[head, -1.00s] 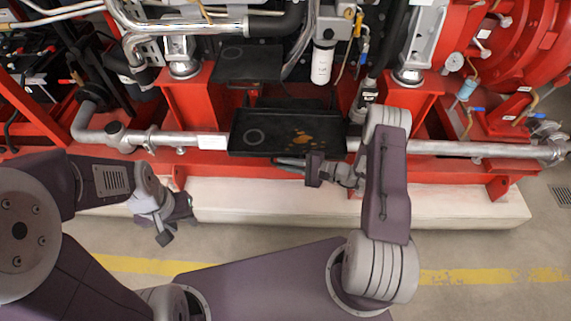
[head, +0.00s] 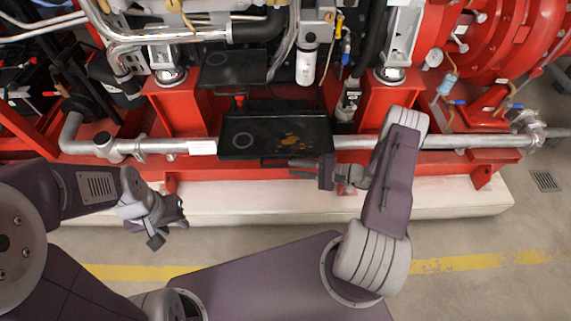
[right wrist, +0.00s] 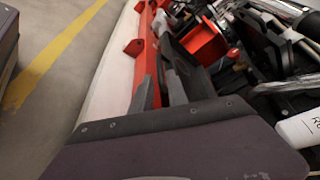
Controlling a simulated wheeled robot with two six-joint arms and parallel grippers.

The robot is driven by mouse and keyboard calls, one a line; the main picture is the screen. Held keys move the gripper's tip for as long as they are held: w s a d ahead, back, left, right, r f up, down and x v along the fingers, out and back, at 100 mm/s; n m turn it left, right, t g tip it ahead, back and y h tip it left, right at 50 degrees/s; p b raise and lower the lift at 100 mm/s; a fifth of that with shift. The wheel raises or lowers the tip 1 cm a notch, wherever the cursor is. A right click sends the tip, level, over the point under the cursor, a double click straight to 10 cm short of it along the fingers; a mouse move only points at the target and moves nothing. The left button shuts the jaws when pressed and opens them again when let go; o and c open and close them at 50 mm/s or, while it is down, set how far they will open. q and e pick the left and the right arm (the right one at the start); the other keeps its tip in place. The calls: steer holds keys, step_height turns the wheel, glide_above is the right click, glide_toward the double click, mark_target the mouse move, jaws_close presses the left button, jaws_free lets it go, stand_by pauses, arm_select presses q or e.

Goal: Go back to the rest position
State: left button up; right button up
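My right gripper (head: 300,168) is just below the front edge of a black tray (head: 240,153) in the head view. Whether a fingertip touches the tray's edge cannot be told. My left gripper (head: 170,226) hangs over the floor in front of the pale plinth, at the left. It appears empty, with its fingers apart, pointing down.
The red fire pump frame (head: 185,110) stands on a pale plinth (head: 270,198). A silver pipe (head: 370,142) runs along its front, behind my right arm. A second black tray (head: 233,68) sits further back. Floor with a yellow line (head: 130,271) is clear in front.

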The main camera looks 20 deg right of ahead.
steer(key=shift+s+d+r, duration=0.1)
steer(key=shift+s+d, duration=0.25)
steer(key=shift+d, duration=0.15)
